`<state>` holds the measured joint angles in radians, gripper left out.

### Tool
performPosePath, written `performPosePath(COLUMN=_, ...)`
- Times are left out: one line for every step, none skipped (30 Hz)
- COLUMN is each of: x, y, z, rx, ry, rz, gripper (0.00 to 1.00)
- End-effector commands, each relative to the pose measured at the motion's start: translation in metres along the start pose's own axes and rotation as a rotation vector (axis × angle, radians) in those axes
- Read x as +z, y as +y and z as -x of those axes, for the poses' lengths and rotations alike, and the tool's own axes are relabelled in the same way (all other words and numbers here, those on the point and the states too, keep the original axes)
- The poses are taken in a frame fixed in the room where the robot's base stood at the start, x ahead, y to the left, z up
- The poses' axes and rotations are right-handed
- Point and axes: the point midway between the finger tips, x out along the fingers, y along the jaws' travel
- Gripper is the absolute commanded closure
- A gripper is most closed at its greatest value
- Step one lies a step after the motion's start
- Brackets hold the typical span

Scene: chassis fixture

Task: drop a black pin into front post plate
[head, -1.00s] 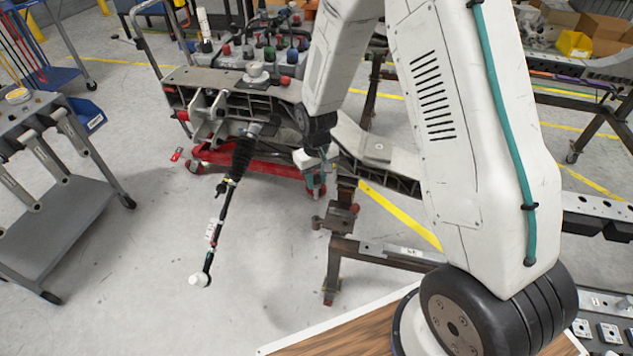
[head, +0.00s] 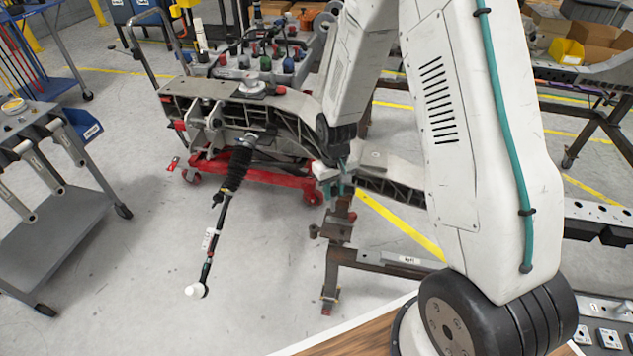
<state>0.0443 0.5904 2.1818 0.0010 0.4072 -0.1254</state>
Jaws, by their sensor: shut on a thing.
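A brown steel post (head: 335,270) with a bracket stands just below my gripper, at the rail's front side. I cannot tell which surface is the front post plate, or whether my gripper touches anything there.
A black steering shaft (head: 222,215) hangs from the rail at the left. A red trolley (head: 265,178) is under the rail. A grey tool cart (head: 55,205) stands far left. A bench with a wooden top (head: 350,335) is in front.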

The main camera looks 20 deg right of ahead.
Motion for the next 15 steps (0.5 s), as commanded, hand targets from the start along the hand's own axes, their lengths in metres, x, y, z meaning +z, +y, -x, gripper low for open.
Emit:
performPosePath(x=0.011, y=0.011, z=-0.009, rx=-0.002, ry=-0.006, rz=-0.005, gripper=1.00)
performPosePath(x=0.015, y=0.016, z=-0.013, rx=-0.002, ry=-0.005, rz=-0.006, gripper=1.00)
performPosePath(x=0.021, y=0.021, z=-0.019, rx=-0.003, ry=-0.003, rz=0.003, gripper=1.00)
performPosePath(x=0.025, y=0.024, z=-0.022, rx=-0.002, ry=0.001, rz=0.008, gripper=1.00)
performPosePath(x=0.028, y=0.026, z=-0.025, rx=-0.002, ry=0.005, rz=0.018, gripper=1.00)
performPosePath(x=0.031, y=0.027, z=-0.029, rx=0.000, ry=0.014, rz=0.040, gripper=1.00)
performPosePath(x=0.030, y=0.026, z=-0.030, rx=0.002, ry=0.024, rz=0.054, gripper=1.00)
performPosePath(x=0.029, y=0.026, z=-0.030, rx=0.004, ry=0.031, rz=0.066, gripper=1.00)
performPosePath(x=0.028, y=0.026, z=-0.032, rx=0.005, ry=0.036, rz=0.074, gripper=1.00)
performPosePath(x=0.027, y=0.026, z=-0.033, rx=0.006, ry=0.037, rz=0.077, gripper=1.00)
performPosePath(x=0.027, y=0.027, z=-0.035, rx=0.006, ry=0.037, rz=0.078, gripper=1.00)
performPosePath(x=0.026, y=0.027, z=-0.037, rx=0.006, ry=0.037, rz=0.078, gripper=1.00)
performPosePath(x=0.026, y=0.027, z=-0.040, rx=0.006, ry=0.037, rz=0.077, gripper=1.00)
performPosePath(x=0.026, y=0.027, z=-0.043, rx=0.006, ry=0.036, rz=0.077, gripper=1.00)
performPosePath(x=0.026, y=0.027, z=-0.046, rx=0.005, ry=0.035, rz=0.077, gripper=1.00)
